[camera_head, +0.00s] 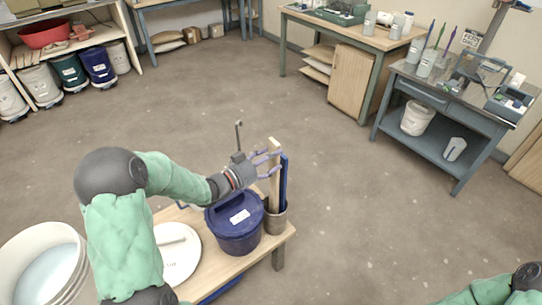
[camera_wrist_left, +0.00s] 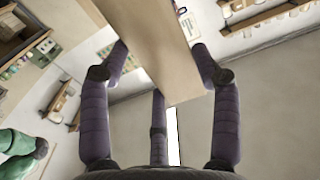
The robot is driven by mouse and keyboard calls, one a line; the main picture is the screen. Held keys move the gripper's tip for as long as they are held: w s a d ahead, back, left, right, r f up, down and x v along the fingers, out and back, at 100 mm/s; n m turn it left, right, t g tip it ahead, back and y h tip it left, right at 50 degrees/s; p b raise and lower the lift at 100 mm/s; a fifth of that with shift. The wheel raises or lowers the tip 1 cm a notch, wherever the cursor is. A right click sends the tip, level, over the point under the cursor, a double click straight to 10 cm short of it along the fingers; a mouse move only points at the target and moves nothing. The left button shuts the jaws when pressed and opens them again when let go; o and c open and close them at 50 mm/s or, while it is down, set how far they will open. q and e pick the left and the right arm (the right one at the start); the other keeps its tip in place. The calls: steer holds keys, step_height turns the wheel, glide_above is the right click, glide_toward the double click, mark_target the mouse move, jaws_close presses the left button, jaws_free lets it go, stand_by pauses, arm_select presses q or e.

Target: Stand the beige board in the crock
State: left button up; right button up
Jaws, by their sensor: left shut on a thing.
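The beige board (camera_head: 274,185) is upright at the right end of the low table. My left gripper (camera_head: 268,160) is shut on its upper part. In the left wrist view the board (camera_wrist_left: 152,45) passes between the purple fingers (camera_wrist_left: 160,68). The board's lower end is at the mouth of the crock (camera_head: 275,223); whether it rests on the bottom is hidden. A dark blue board (camera_head: 284,182) stands in the crock, right beside the beige one. My right gripper is out of view; only part of that arm shows at the lower right.
A dark blue lidded bucket (camera_head: 236,228) stands close to the left of the crock on the wooden table (camera_head: 289,233). A round white lid (camera_head: 178,262) lies further left, near a large white bucket (camera_head: 42,272). The floor right of the table is clear.

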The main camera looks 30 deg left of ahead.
arm_select(q)
steer(key=shift+f, duration=2.75)
steer(key=o, duration=1.5)
steer(key=shift+c, duration=0.2)
steer(key=c, duration=0.4)
steer(key=shift+f, duration=0.1)
